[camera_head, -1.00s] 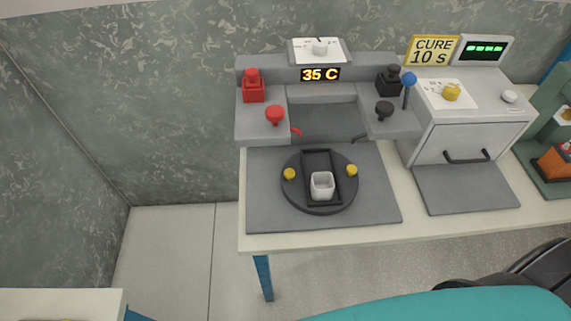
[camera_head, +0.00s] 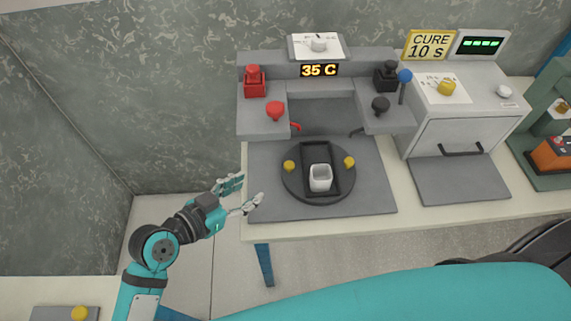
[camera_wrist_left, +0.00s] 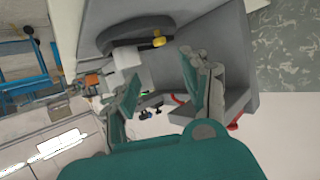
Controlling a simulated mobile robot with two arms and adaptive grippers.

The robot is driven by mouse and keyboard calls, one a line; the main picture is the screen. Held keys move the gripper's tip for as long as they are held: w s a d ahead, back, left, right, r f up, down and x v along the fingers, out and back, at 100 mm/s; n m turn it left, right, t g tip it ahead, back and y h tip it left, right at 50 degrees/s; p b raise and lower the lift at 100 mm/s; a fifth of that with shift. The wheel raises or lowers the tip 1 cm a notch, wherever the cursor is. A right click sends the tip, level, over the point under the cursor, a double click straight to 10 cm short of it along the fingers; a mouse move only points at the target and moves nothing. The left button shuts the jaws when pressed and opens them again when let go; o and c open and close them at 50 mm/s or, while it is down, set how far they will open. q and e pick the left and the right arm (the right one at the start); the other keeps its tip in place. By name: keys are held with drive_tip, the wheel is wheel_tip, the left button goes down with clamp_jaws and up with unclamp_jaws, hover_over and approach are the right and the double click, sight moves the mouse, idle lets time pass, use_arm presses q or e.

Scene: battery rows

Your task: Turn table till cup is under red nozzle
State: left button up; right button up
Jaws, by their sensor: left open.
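The dark round turntable (camera_head: 290,184) lies on a grey mat in front of the dispenser. A white cup (camera_head: 320,178) stands in the black holder across it, near the front and right of centre. Yellow knobs sit at its left (camera_head: 289,166) and right (camera_head: 349,162). The red nozzle (camera_head: 296,127) curves from the dispenser's left block, behind and left of the cup. A dark nozzle (camera_head: 357,132) is on the right. My left gripper (camera_head: 250,191) is open and empty, left of the turntable, by the mat's left edge. The turntable (camera_wrist_left: 135,30) also shows in the left wrist view.
The dispenser (camera_head: 262,120) stands behind the turntable with red and black knobs and a "35 C" display. A white oven (camera_head: 465,125) stands on the right. Bare floor lies left of the table, with another bench corner (camera_head: 40,290) at bottom left.

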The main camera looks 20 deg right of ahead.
sight(288, 165)
use_arm(q)
drive_tip(key=p+x, duration=0.1)
drive_tip(key=x, duration=1.4)
drive_tip(key=shift+c, duration=0.4)
clamp_jaws()
